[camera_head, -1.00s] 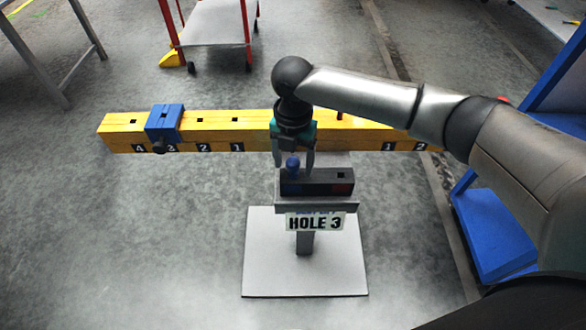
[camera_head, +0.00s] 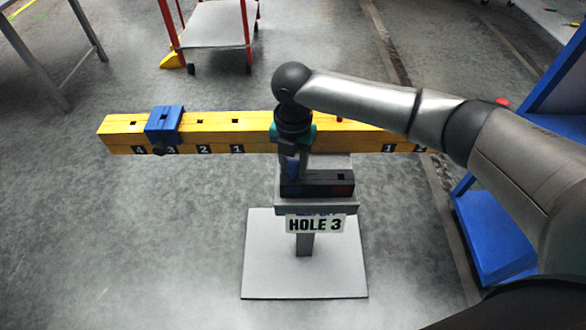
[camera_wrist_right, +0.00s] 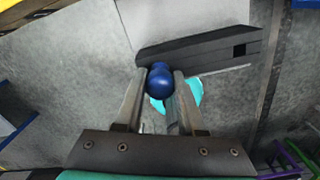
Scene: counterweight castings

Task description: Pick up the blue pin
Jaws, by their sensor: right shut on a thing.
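The blue pin (camera_wrist_right: 159,80) shows its round head between the two fingers in the right wrist view. In the head view it (camera_head: 293,170) is mostly hidden by the fingers, at the left end of the dark block (camera_head: 330,182). My right gripper (camera_head: 291,178) points down there and is shut on the pin's head. In the right wrist view the dark block (camera_wrist_right: 215,45) lies just beyond the fingertips; I cannot tell how much of the pin is still inside it. My left gripper is not in view.
The dark block sits on a grey stand with a "HOLE 3" sign (camera_head: 315,224). Behind is a yellow beam (camera_head: 210,122) with numbered holes, carrying a blue sliding block (camera_head: 163,122) near 3 and 4. A blue rack (camera_head: 495,235) stands at right.

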